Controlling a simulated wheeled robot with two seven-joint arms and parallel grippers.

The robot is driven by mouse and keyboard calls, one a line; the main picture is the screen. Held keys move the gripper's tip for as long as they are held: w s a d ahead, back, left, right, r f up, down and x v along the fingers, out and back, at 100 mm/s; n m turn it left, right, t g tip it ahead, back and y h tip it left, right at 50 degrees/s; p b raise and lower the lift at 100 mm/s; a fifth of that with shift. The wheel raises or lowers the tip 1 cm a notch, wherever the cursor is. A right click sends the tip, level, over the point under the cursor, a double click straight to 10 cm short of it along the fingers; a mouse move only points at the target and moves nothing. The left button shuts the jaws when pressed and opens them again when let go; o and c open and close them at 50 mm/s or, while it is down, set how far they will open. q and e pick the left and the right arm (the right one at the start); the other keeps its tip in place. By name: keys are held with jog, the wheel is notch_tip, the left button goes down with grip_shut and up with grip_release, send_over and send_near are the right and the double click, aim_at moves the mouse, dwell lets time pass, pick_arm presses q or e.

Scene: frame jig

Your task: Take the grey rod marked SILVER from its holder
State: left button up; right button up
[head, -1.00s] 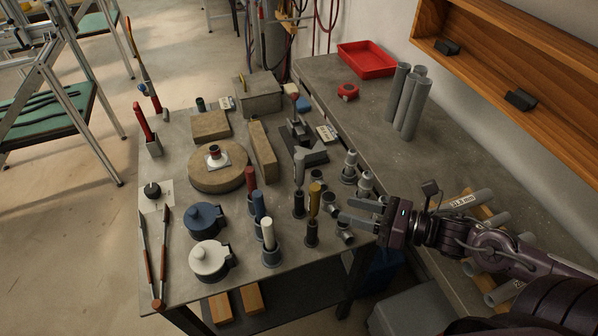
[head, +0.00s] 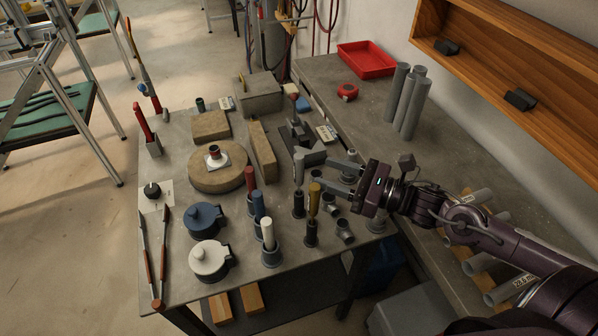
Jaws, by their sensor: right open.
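The grey rod (head: 299,168) stands upright in a dark holder (head: 298,206) on the grey table. No SILVER marking is readable at this size. A gold rod (head: 314,196) stands in a similar holder just in front and to the right of it. My right gripper (head: 325,174) is open and empty. Its two fingers point left toward the grey rod, with a gap between fingertips and rod. My left gripper is not in view.
Red (head: 250,178), blue (head: 258,204) and white (head: 267,234) rods stand to the left. Grey pipe fittings (head: 344,231) crowd the table's right side under my right gripper. A dark angled block (head: 309,158) lies behind the grey rod.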

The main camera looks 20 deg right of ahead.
jog(key=x, duration=0.5)
jog(key=shift+w+a+r, duration=0.1)
jog(key=shift+a, duration=0.05)
grip_shut()
notch_tip(320, 180, up, 10)
dwell(0.8)
